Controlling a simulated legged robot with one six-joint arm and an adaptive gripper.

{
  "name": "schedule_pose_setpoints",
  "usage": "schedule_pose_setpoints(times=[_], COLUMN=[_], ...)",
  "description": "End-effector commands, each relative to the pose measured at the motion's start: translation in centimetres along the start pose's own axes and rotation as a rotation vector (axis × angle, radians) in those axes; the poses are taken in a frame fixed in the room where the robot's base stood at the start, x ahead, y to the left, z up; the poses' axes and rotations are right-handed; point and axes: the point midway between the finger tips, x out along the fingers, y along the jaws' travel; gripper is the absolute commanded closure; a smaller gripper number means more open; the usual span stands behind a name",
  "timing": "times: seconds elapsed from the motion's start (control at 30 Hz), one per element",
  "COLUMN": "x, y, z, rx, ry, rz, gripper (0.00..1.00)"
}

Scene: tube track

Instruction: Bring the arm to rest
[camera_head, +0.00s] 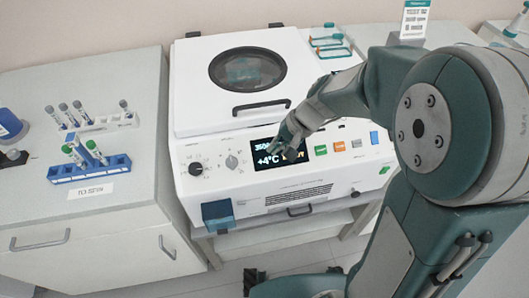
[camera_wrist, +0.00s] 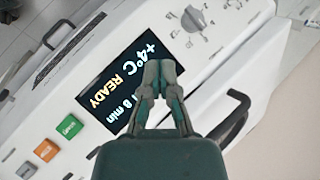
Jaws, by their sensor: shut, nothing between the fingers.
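My gripper (camera_head: 287,141) is at the end of my raised arm, in front of the centrifuge's control panel. In the wrist view my gripper (camera_wrist: 159,72) has its fingertips together, with nothing between them. The white centrifuge (camera_head: 190,90) has its lid down, with a dark round window (camera_head: 247,70). Its display (camera_wrist: 108,75) reads +4°C and READY. My fingers overlap the display in both views; I cannot tell whether they touch the panel.
On the left counter stand a blue tube rack (camera_head: 62,177) with green-capped tubes and a white rack (camera_head: 118,123) with several tubes. A bottle (camera_head: 8,125) is at the far left. Green (camera_wrist: 70,126) and orange (camera_wrist: 46,150) buttons sit beside the display. A dark handle (camera_wrist: 238,118) sticks out nearby.

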Motion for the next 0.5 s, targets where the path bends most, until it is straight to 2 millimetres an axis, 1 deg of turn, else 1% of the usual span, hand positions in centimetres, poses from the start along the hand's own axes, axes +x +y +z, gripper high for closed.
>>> schedule_pose_setpoints(times=[0.03, 0.13, 0.37, 0.47, 0.5], x=[-0.6, -1.3, -1.3, -2.2, -2.9], y=[0.2, 0.6, 0.3, 0.2, 0.2], z=[-0.1, -0.1, 0.1, 0.7, 1.2], rx=[0.002, 0.002, 0.0, -0.023, -0.04], ry=[0.004, 0.0, 0.002, 0.021, 0.035], rz=[-0.002, -0.003, 0.001, 0.018, 0.031], gripper=[1.0, 1.0, 1.0, 1.0, 1.0])
